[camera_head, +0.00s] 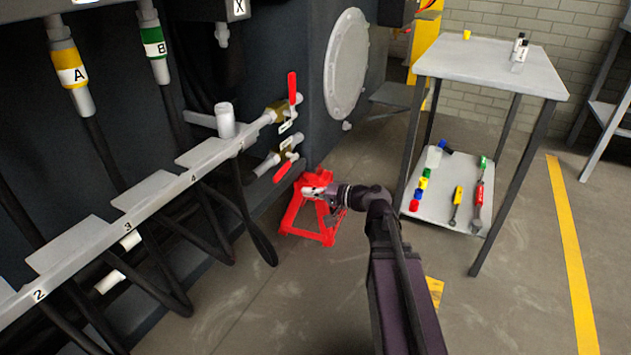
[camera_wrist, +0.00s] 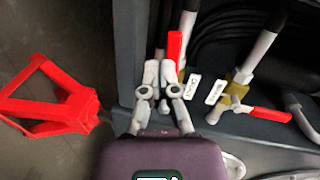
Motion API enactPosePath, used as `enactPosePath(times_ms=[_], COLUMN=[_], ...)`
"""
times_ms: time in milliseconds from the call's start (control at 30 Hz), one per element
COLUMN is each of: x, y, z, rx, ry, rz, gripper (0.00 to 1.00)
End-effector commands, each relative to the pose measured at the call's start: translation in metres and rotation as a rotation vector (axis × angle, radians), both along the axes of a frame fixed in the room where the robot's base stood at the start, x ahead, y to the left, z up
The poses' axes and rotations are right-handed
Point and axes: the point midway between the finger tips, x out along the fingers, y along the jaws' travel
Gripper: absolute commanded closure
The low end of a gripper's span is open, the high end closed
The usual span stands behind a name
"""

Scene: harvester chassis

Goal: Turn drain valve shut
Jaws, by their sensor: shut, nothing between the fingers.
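Two valves with red lever handles are on pipes on the dark chassis side. The upper valve's handle (camera_head: 292,88) stands upright, across its pipe. The lower valve's handle (camera_head: 283,172) slants down to the left. In the wrist view, one red handle (camera_wrist: 174,48) is just beyond and beside the fingertips, its valve body mostly hidden by the fingers. The other valve, with a brass body (camera_wrist: 240,82), has its red handle (camera_wrist: 270,114) pointing right. My gripper (camera_head: 306,190) is shut and empty, below the lower valve. It also shows in the wrist view (camera_wrist: 161,68). I cannot tell if it touches the handle.
A red stand (camera_head: 296,213) is on the floor directly behind my gripper. White tags (camera_wrist: 193,87) hang by the valves, unreadable. A grey cart (camera_head: 490,68) with bottles and tools is at the right. A hose rail (camera_head: 130,240) runs left. Floor is free around my arm.

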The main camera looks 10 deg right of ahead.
Motion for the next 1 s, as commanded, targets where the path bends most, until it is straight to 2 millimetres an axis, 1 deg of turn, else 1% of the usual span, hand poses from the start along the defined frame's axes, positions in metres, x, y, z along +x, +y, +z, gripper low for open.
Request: enactPosePath(times_ms=[33, 200, 300, 433, 567, 667, 800, 1000], x=[-0.007, -0.029, -0.045, -0.066, -0.087, -0.103, -0.123, -0.144], y=[0.008, 0.027, 0.034, 0.038, 0.035, 0.029, 0.017, -0.002], z=[0.007, 0.001, -0.003, -0.006, -0.005, -0.002, 0.007, 0.022], rx=[-0.045, -0.24, -0.366, -0.529, -0.694, -0.822, -0.996, -1.191], ry=[0.018, 0.098, 0.151, 0.221, 0.296, 0.351, 0.43, 0.515], rz=[0.024, 0.113, 0.164, 0.225, 0.277, 0.311, 0.346, 0.369], gripper=[1.0, 1.0, 1.0, 1.0, 1.0, 1.0, 1.0, 1.0])
